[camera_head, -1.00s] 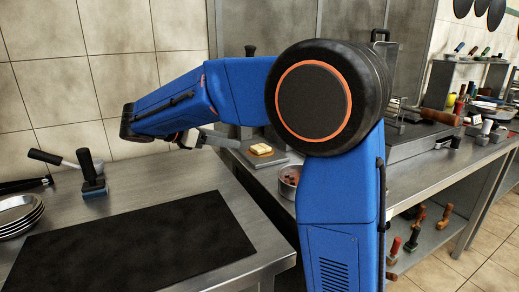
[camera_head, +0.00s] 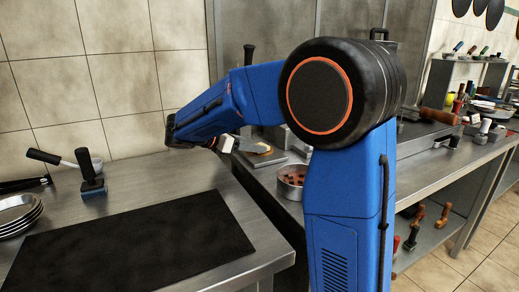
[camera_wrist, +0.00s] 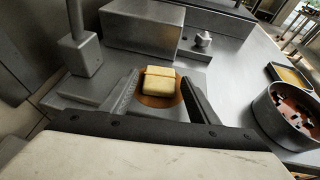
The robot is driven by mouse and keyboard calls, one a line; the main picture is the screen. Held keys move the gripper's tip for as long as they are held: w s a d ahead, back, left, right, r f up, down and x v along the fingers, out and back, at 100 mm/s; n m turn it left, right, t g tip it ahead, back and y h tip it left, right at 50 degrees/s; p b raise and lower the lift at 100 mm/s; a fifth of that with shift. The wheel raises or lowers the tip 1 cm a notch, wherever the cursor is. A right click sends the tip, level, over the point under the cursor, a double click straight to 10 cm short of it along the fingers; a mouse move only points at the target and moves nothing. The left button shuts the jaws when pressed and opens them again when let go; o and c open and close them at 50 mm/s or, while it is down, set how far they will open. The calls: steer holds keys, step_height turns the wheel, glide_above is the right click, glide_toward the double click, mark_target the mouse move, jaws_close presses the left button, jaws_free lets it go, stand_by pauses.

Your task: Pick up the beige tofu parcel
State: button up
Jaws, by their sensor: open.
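The beige tofu parcel (camera_wrist: 159,82) rests on a round orange-brown base on a grey slab (camera_wrist: 75,97) in the wrist view. It looks like a small block with a line across its top. My gripper (camera_wrist: 158,76) is open, with one finger on each side of the parcel in the picture. A gap shows on both sides, and I cannot tell how far above it the fingers are.
A round metal pot with reddish-brown chunks (camera_wrist: 299,132) stands to the right. A dark tray with orange content (camera_wrist: 275,68) lies behind it. A grey block with an upright handle (camera_wrist: 80,53) stands left of the parcel. A metal box (camera_wrist: 140,25) stands behind.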

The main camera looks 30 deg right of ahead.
steer(key=shift+d+f, duration=0.2)
steer(key=shift+d, duration=0.25)
steer(key=c, duration=1.2)
step_height(320, 180, up, 10)
steer(key=shift+r, duration=0.1)
